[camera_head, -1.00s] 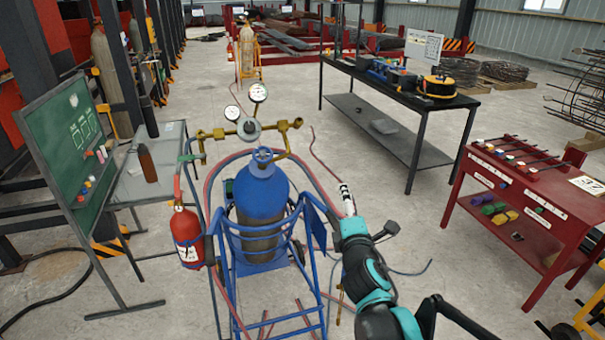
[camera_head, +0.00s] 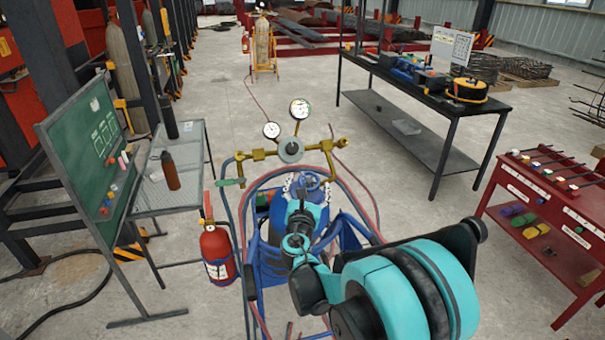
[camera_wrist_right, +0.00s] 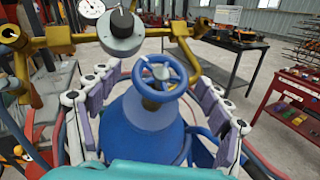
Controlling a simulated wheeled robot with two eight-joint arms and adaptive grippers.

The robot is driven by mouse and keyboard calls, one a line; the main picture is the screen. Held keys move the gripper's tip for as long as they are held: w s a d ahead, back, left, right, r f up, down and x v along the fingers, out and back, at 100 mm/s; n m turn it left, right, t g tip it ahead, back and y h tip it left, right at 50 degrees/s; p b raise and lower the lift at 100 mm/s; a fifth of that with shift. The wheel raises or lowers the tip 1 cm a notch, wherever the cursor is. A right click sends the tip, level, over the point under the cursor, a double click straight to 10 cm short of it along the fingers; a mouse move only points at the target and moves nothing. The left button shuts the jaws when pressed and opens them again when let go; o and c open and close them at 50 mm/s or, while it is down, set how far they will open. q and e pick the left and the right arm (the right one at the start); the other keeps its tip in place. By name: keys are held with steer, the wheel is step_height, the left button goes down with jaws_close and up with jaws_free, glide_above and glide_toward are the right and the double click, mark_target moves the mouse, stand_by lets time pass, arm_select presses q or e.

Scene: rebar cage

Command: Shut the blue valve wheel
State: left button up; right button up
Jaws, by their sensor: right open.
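The blue valve wheel (camera_wrist_right: 160,73) sits on top of the blue gas cylinder (camera_wrist_right: 140,125) in the right wrist view. In the head view the wheel (camera_head: 313,178) shows just beyond my right gripper (camera_head: 304,192), and the cylinder is mostly hidden by my right arm. In the right wrist view my right gripper (camera_wrist_right: 145,100) is open, with one finger to the left of the cylinder top and one to the right. The wheel is between and slightly beyond the fingertips, and I see no contact. My left gripper is out of view.
A brass manifold with a grey regulator (camera_head: 291,150) and gauges (camera_head: 300,109) stands close behind the wheel. Hoses loop around the cart. A fire extinguisher (camera_head: 217,252) is at left. A green board (camera_head: 95,150), a black table (camera_head: 410,125) and a red bench (camera_head: 545,215) stand farther out.

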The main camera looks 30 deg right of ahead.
mark_target(309, 180)
steer(key=x, duration=0.5)
steer(key=shift+w+d+b, duration=0.2)
steer(key=shift+w+b, duration=0.05)
steer(key=shift+b, duration=0.15)
steer(key=c, duration=1.3)
steer(key=shift+c, duration=0.2)
